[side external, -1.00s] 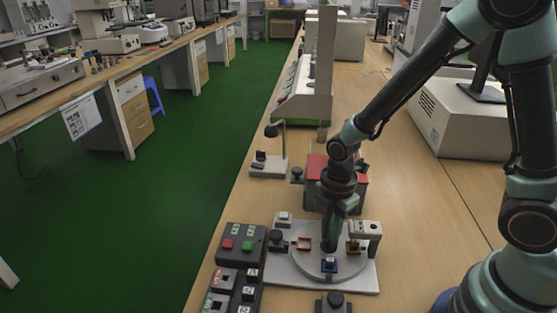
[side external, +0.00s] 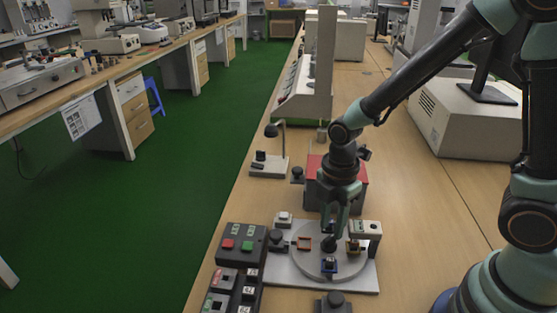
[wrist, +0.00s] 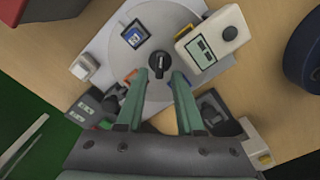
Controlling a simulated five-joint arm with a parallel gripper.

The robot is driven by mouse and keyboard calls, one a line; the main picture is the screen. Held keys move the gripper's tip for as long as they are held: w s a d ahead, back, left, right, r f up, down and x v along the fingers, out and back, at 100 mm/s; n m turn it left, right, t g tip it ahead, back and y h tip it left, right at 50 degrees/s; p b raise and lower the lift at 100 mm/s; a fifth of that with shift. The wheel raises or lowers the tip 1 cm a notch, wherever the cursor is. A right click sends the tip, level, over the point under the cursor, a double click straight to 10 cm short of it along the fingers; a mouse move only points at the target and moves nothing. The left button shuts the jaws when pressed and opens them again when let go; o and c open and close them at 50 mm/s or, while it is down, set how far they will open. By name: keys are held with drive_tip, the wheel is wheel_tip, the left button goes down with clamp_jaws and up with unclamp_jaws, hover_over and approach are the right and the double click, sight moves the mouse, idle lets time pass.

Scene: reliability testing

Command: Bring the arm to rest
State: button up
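My gripper (side external: 337,222) points down over a round grey turntable (side external: 309,263) with a black knob (side external: 329,244) at its centre. In the wrist view the two green fingers of my gripper (wrist: 160,82) are apart, with open space between them. The knob (wrist: 160,62) shows just ahead of the fingertips, not between them. Nothing is held. The small gap in height between fingertips and knob is hard to judge.
The turntable carries a blue part (side external: 329,265) and an orange part (side external: 304,243). A white display unit (side external: 366,230) stands at its right edge. A dark button box (side external: 238,245) is on the left, a red box (side external: 314,170) behind.

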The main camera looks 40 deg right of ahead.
drive_tip(key=shift+r, duration=0.7)
drive_tip(key=shift+r, duration=0.1)
drive_tip(key=shift+d+r+m, duration=0.1)
drive_tip(key=shift+r+m, duration=0.2)
drive_tip(key=s+d+r+m+t, duration=0.1)
drive_tip(key=d+r+m+t, duration=0.1)
drive_tip(key=r+m, duration=0.6)
drive_tip(key=s+d+r+m+t, duration=0.2)
drive_tip(key=d+r+m+t, duration=0.1)
drive_tip(key=r+m, duration=0.4)
drive_tip(key=shift+d+r+m+t, duration=0.3)
drive_tip(key=shift+d+r+m, duration=0.1)
drive_tip(key=shift+m, duration=0.8)
